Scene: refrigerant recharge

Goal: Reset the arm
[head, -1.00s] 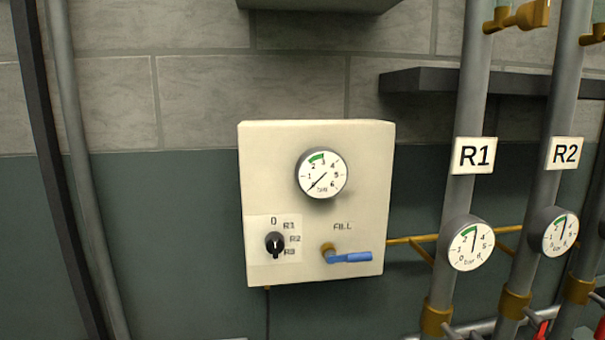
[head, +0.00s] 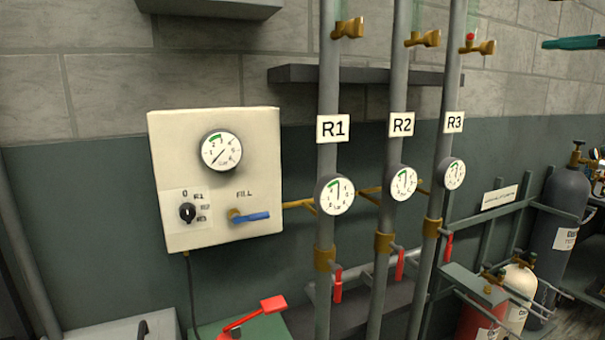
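My arm and my gripper do not show in the head view, so I cannot see what pose the arm has or whether the gripper holds anything. The cream control panel (head: 214,180) hangs on the wall at the left. It carries a round gauge (head: 221,151), a black selector knob (head: 188,213) and a blue FILL lever (head: 252,217) that lies about level. The knob's marks read 0, R1, R2 and R3.
Three grey pipes stand right of the panel, labelled R1 (head: 333,128), R2 (head: 402,124) and R3 (head: 454,122), with gauges and red levers. A rack with a dark cylinder (head: 563,210) stands at the right. A red-handled item (head: 272,304) is low in front.

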